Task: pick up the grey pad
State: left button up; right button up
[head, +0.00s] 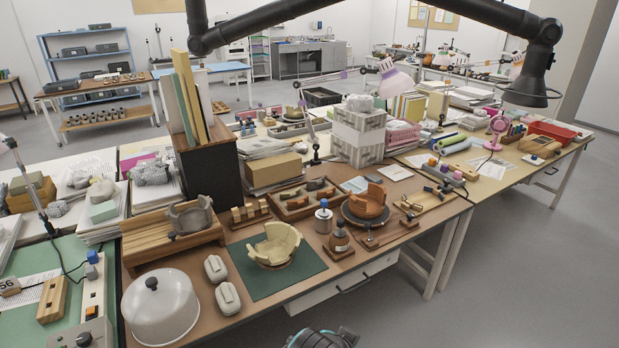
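Two small pale grey pads with rounded corners lie on the brown tabletop, left of the green mat (304,278). One grey pad (215,268) lies farther back, and the other grey pad (228,298) lies nearer the front edge. Each has a band or ridge across its top. I cannot tell which one the task means. Neither gripper's fingers show. Only a dark and teal rounded piece, probably part of my own arm, shows at the bottom edge, well apart from the pads.
A white dome cover (160,308) with a black knob stands close left of the pads. A cream sherd bowl (274,245) sits on the green mat. A wooden rack with a grey vessel (190,215) stands behind. A black jointed arm (540,60) hangs overhead.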

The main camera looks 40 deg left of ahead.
aim_at(370, 177)
jog(key=u, duration=0.85)
jog(key=z, duration=2.6)
jog(key=u, duration=2.6)
jog(key=i+l+u, duration=0.1)
jog(key=i+l, duration=1.2)
jog(key=i+l+u, duration=0.15)
jog(key=i+l, duration=0.5)
jog(key=i+l+u, duration=0.1)
jog(key=i+l, duration=0.5)
jog(key=l, duration=0.2)
